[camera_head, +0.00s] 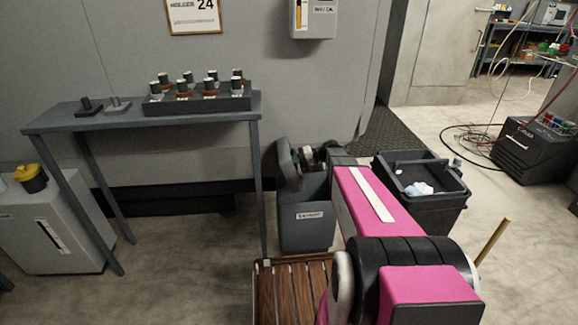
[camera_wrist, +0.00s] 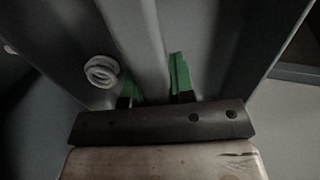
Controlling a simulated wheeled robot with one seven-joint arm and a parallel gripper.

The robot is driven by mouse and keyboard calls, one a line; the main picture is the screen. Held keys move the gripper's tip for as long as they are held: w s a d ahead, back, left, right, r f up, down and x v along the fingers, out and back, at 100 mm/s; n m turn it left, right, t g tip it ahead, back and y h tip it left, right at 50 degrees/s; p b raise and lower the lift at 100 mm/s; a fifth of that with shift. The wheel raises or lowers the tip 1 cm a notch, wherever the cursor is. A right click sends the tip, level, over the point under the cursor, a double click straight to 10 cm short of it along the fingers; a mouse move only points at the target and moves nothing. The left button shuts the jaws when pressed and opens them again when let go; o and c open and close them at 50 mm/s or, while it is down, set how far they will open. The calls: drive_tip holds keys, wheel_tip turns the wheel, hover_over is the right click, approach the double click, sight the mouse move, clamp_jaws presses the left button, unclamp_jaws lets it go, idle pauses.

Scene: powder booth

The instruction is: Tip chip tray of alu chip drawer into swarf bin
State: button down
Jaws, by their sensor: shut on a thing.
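In the wrist view my gripper (camera_wrist: 155,84) has its two green-padded fingers on either side of a narrow grey ridge. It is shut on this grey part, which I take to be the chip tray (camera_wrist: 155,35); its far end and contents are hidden. In the head view a grey bin (camera_head: 306,238) with a white label stands at the centre, its lid (camera_head: 288,163) raised; I take it to be the swarf bin. My pink arm reaches to just right of it and hides my gripper. The chip drawer cannot be made out.
A black tub (camera_head: 420,205) with white scraps stands right of my arm. A narrow table (camera_head: 70,118) holding a rack of parts (camera_head: 195,102) is at left, beside a grey cabinet (camera_head: 55,235). A slatted wooden pallet (camera_head: 290,290) lies in front of the bin.

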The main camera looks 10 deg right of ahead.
drive_tip(key=d+y, duration=0.2)
drive_tip(key=d+r+y, duration=0.1)
drive_tip(key=d+y, duration=0.1)
drive_tip(key=y, duration=0.1)
drive_tip(key=shift+y, duration=0.3)
idle(0.9)
drive_tip(key=shift+r+y, duration=0.2)
drive_tip(key=shift+y, duration=0.5)
drive_tip(key=shift+r+y, duration=0.2)
drive_tip(key=shift+y, duration=0.5)
